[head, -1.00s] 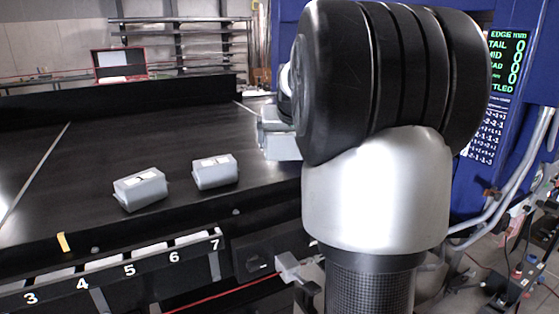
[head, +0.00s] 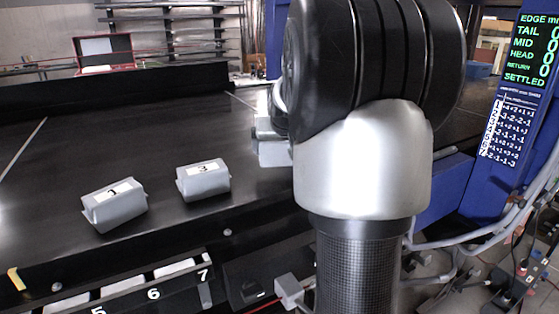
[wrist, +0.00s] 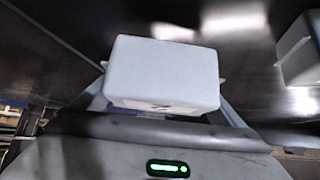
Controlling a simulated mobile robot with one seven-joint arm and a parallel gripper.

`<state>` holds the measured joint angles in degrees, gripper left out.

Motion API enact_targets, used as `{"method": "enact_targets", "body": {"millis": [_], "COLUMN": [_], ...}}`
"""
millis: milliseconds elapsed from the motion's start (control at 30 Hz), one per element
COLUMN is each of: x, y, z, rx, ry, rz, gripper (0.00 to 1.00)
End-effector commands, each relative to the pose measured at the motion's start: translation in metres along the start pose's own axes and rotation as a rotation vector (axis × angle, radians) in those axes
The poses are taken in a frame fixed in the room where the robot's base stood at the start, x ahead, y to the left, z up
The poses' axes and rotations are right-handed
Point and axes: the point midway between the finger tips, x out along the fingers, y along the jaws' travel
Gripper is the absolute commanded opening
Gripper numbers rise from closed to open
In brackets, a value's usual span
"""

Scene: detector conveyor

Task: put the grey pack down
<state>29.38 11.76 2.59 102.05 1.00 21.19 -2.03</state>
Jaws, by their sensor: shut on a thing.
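My gripper (wrist: 162,98) is shut on a pale grey pack (wrist: 162,70), which fills the middle of the wrist view. In the head view my own arm covers most of the gripper. A grey block-like shape (head: 272,153) shows at the arm's left edge, just over the black belt; I cannot tell whether it touches the belt. Two other grey packs with white labels lie on the belt, one at the left (head: 114,206) and one nearer the arm (head: 203,181). Part of another pack (wrist: 301,50) shows at the right of the wrist view.
The black belt (head: 150,140) has bare room behind the two packs. A numbered rack (head: 150,293) runs along its near edge. A blue frame with a display (head: 535,50) reading zeros and "SETTLED" stands at the right. An open red case (head: 105,50) stands beyond the belt.

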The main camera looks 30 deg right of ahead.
Motion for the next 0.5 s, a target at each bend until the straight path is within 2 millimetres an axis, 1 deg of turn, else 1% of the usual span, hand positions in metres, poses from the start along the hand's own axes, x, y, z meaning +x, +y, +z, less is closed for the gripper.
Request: {"method": "enact_targets", "body": {"millis": [233, 333, 500], "x": [0.022, 0.026, 0.026], "y": [0.000, 0.000, 0.000], "z": [0.022, 0.026, 0.026], "rx": [0.000, -0.001, -0.001], "ry": [0.000, 0.002, 0.003], "rz": [0.000, 0.000, 0.000], "gripper": [0.57, 0.57, 0.57]}}
